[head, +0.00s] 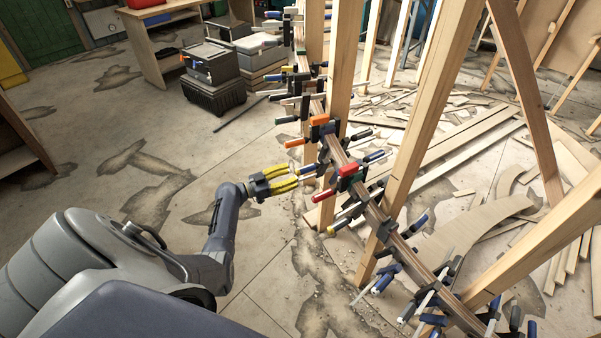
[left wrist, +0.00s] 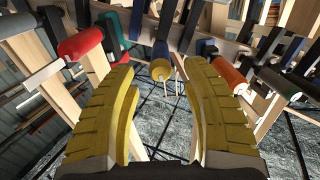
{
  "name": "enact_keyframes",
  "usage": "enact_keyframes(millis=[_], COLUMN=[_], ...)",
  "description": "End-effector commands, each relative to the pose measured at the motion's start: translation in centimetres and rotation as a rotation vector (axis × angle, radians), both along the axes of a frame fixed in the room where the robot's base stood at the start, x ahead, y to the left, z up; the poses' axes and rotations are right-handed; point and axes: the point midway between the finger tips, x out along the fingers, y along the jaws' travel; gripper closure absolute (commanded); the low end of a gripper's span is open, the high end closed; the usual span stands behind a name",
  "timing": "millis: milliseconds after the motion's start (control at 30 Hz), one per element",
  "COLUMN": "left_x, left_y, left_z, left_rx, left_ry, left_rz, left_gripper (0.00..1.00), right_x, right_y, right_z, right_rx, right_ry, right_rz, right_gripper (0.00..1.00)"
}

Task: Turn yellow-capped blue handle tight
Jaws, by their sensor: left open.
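The yellow-capped blue handle (left wrist: 161,64) belongs to a clamp and points toward the camera in the left wrist view. Its round yellow cap lies between and just beyond the tips of my left gripper's fingers. My left gripper (head: 306,175) has two yellow ribbed fingers, spread open with nothing held between them. In the head view it reaches from the left to the row of clamps along the curved wooden stringer (head: 375,214). I cannot pick out this handle clearly from the crowded clamps in the head view. My right gripper is not in view.
Wooden posts (head: 416,130) stand just behind the clamps. The floor on the left is mostly clear; wood scraps lie at right.

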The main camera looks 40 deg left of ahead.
Motion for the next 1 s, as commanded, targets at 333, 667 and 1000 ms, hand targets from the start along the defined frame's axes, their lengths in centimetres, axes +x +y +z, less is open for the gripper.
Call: enact_keyframes(millis=[333,667,1000], left_x=[-2.7,-2.9,-3.6], left_y=[1.6,1.6,2.0], left_z=[0.0,0.0,0.0], left_rx=[0.000,0.000,0.000], left_ry=[0.001,0.000,0.001], left_rz=[0.000,0.000,0.001], left_gripper=[0.52,0.52,0.52], right_x=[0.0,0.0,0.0], right_y=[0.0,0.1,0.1], right_z=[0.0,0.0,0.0], right_rx=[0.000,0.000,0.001], right_ry=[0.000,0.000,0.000], right_rz=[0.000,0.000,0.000], right_gripper=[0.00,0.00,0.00])
